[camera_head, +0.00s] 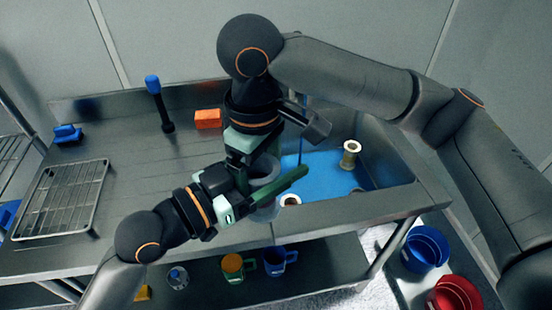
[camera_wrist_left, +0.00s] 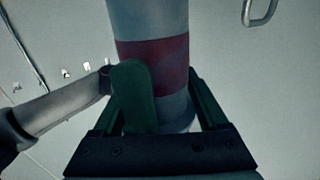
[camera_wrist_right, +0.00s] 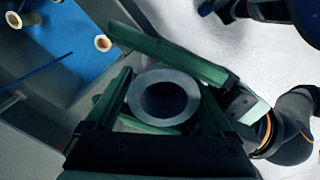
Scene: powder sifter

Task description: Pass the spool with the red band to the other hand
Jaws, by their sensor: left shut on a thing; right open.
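The spool with the red band is a hollow grey cylinder (camera_head: 262,168); its red band (camera_wrist_left: 158,62) shows in the left wrist view. My left gripper (camera_head: 268,190) is shut on the spool and holds it in the air at the sink's front edge. My right gripper (camera_wrist_right: 165,92) is open and comes down from above, its fingers on either side of the spool's open end.
The blue-bottomed sink (camera_head: 325,172) holds a cream spool (camera_head: 350,153) and another ring-shaped end (camera_head: 291,200). An orange block (camera_head: 208,118), a blue-topped dark stand (camera_head: 160,100) and a wire rack (camera_head: 62,198) are on the counter. Mugs (camera_head: 278,260) stand on the lower shelf.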

